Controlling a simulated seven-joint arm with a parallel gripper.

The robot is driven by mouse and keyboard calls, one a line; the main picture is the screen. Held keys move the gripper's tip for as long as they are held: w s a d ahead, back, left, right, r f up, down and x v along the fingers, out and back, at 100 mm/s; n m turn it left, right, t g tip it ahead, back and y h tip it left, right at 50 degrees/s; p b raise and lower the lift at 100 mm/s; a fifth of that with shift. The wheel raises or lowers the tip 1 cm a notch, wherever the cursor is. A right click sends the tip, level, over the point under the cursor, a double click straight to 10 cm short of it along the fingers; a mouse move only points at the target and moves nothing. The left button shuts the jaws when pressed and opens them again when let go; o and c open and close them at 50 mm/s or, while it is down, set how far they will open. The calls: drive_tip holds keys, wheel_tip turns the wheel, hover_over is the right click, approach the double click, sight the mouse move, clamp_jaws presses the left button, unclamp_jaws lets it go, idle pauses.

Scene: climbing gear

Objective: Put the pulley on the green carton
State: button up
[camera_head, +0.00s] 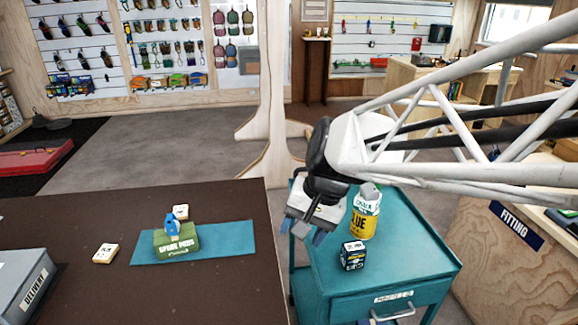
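The green carton (177,241), lettered "SPARE PADS", stands on a teal mat on the brown table. A small blue piece (172,225), which looks like the pulley, sits upright on top of the carton, towards its left. My gripper (303,232) is well to the right of the carton, past the table's right edge, over the left side of the teal cart. Its two fingertips are apart and nothing shows between them. It does not touch the carton or the blue piece.
The teal mat (232,238) is bare right of the carton. A grey delivery box (22,280) stands front left.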

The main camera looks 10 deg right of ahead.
drive_tip(key=s+d+n+t+h, duration=0.1)
drive_tip(key=s+d+n+h, duration=0.2)
drive_tip(key=s+d, duration=0.5)
drive_tip(key=shift+s+r+n+t+h, duration=0.3)
drive_tip(key=shift+s+n+t+h, duration=0.15)
drive_tip(key=shift+s, duration=0.7)
